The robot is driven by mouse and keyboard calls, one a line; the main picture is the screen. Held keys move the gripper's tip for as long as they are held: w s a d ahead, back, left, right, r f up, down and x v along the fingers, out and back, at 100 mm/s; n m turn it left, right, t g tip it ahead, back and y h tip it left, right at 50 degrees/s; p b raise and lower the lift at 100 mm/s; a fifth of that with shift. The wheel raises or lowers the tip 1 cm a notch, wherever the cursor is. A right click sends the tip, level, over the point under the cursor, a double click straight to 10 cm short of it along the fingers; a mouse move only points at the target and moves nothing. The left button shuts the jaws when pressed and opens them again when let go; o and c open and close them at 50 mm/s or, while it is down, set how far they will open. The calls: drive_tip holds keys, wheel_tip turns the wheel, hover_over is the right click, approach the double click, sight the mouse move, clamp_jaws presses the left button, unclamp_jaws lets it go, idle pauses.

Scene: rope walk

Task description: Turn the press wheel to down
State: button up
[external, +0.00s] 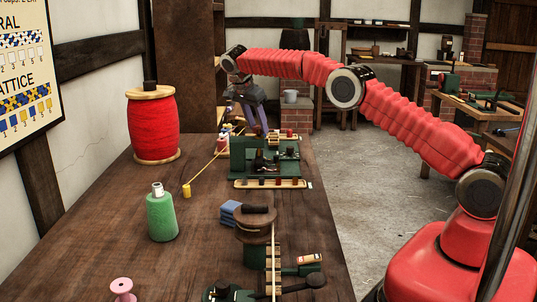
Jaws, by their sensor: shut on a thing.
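My gripper (252,128) points down over the far end of the bench, just behind the green machine (243,150). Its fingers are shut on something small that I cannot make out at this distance. The tips are partly hidden by the top of the green machine. I cannot single out the press wheel for certain, nor read which way it is turned. A brown round part (255,222) sits on a second green fixture (254,254) nearer the camera, well away from my gripper.
A large red spool (153,127) stands at the back left of the bench (110,218). A green bottle (161,214), a yellow peg (186,190) with a cord, blue blocks (231,212) and a pink spool (122,288) stand on it. The bench's left middle is partly clear.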

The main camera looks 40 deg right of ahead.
drive_tip(key=o, duration=1.1)
drive_tip(key=shift+c, duration=0.2)
drive_tip(key=shift+n, duration=0.3)
